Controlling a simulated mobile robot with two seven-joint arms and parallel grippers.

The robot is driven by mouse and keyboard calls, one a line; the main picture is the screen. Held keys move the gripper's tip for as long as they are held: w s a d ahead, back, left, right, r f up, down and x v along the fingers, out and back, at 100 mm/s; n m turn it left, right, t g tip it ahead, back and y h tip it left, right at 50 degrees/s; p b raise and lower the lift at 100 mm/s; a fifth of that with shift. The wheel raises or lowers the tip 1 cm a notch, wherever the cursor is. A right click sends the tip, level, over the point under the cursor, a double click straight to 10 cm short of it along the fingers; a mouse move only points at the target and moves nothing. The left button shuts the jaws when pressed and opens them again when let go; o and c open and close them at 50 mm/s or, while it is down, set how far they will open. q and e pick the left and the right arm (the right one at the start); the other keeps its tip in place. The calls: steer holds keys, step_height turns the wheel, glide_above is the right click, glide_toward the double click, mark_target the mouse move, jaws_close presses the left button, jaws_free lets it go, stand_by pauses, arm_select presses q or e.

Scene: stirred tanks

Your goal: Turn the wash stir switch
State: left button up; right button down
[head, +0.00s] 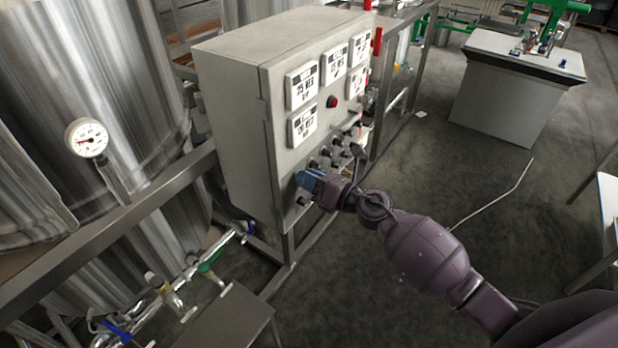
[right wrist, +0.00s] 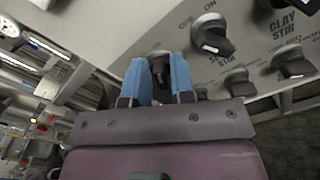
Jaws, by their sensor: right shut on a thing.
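The light grey control box (head: 230,110) stands left of centre in the head view, with rows of dark knob switches (head: 325,152) low on its front. My right gripper (head: 309,181) is at the lower left part of that front. In the right wrist view its blue fingers (right wrist: 160,72) are closed around the sides of a dark switch (right wrist: 159,66), at the panel face. The label of this switch is hidden, so I cannot read whether it is the wash stir switch. A switch marked CLAY STIR (right wrist: 292,62) is to the right. My left gripper is not in view.
Other switches (right wrist: 211,36) sit close beside my right fingers. Display plates (head: 302,86) and a red button (head: 332,101) are higher on the panel. Steel tanks (head: 85,60) and a frame rail (head: 110,228) are left. The floor (head: 400,180) right of the box is mostly clear.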

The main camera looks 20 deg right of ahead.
steer(key=c, duration=1.2)
jaws_free()
steer(key=b+v, duration=0.1)
steer(key=v, duration=1)
